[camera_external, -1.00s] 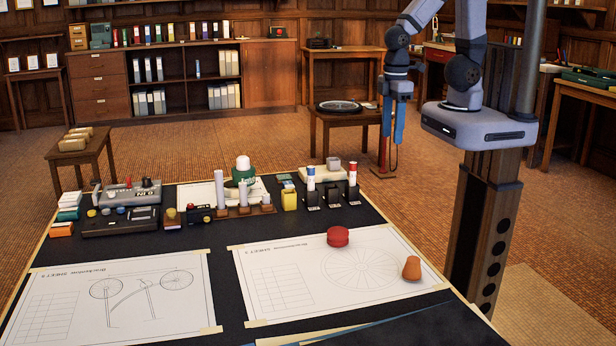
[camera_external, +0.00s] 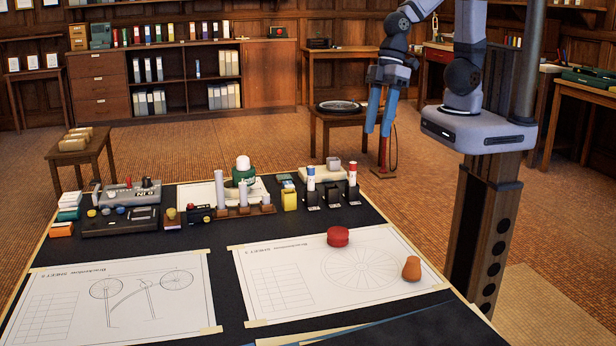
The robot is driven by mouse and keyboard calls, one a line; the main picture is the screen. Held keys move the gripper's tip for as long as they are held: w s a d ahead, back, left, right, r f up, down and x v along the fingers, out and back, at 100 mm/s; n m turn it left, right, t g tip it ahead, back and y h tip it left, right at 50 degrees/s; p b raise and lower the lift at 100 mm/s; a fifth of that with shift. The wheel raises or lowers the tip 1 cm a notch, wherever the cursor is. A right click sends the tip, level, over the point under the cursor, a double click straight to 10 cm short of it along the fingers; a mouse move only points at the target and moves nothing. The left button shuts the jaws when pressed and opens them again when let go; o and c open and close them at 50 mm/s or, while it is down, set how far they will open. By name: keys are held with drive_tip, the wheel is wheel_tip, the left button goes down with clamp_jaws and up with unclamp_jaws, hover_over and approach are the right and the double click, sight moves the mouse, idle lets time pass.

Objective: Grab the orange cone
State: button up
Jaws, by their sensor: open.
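The orange cone (camera_external: 411,269) stands on the right-hand drawing sheet, near the right edge of the table. It looks small, with a rounded, narrower top. My gripper (camera_external: 378,134) has blue fingers and hangs pointing down, well above and behind the cone in the picture. Its fingers are apart with nothing between them. The gripper is not touching the cone or the table.
A red round object (camera_external: 338,236) sits on the same drawing sheet (camera_external: 300,310), left of the cone. Marker holders (camera_external: 333,197), a green-and-white bottle (camera_external: 243,172) and several boxes line the table's far side. The sheet's middle is mostly clear.

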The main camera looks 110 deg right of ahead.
drive_tip(key=w+a+r+n+t+y+b, duration=0.1)
drive_tip(key=w+a+t+y, duration=0.1)
drive_tip(key=w+a, duration=0.5)
drive_tip(key=w+a+r+t+y+b, duration=0.1)
drive_tip(key=w+a+r+t, duration=0.15)
drive_tip(key=a, duration=0.85)
drive_tip(key=m+t+h+b, duration=0.2)
drive_tip(key=t+b, duration=0.2)
drive_tip(key=t, duration=0.2)
hover_over(406, 265)
drive_tip(key=w+a, duration=0.1)
drive_tip(key=f, duration=0.1)
drive_tip(key=s+f+t+h+b, duration=0.1)
drive_tip(key=s+f+h, duration=0.2)
drive_tip(key=s, duration=0.4)
drive_tip(key=shift+m, duration=0.3)
drive_tip(key=f, duration=1.2)
drive_tip(key=w+f, duration=0.1)
drive_tip(key=f, duration=0.5)
drive_tip(key=shift+d+f, duration=0.2)
drive_tip(key=shift+f, duration=0.5)
drive_tip(key=shift+d+r+p+x, duration=0.15)
drive_tip(key=shift+p+x, duration=0.4)
drive_tip(key=shift+x, duration=1)
drive_tip(key=shift+d+r+p+x, duration=0.15)
drive_tip(key=shift+p+x, duration=0.4)
drive_tip(key=shift+x, duration=1)
drive_tip(key=shift+w+f, duration=0.25)
drive_tip(key=shift+w, duration=0.35)
drive_tip(key=shift+c, duration=0.5)
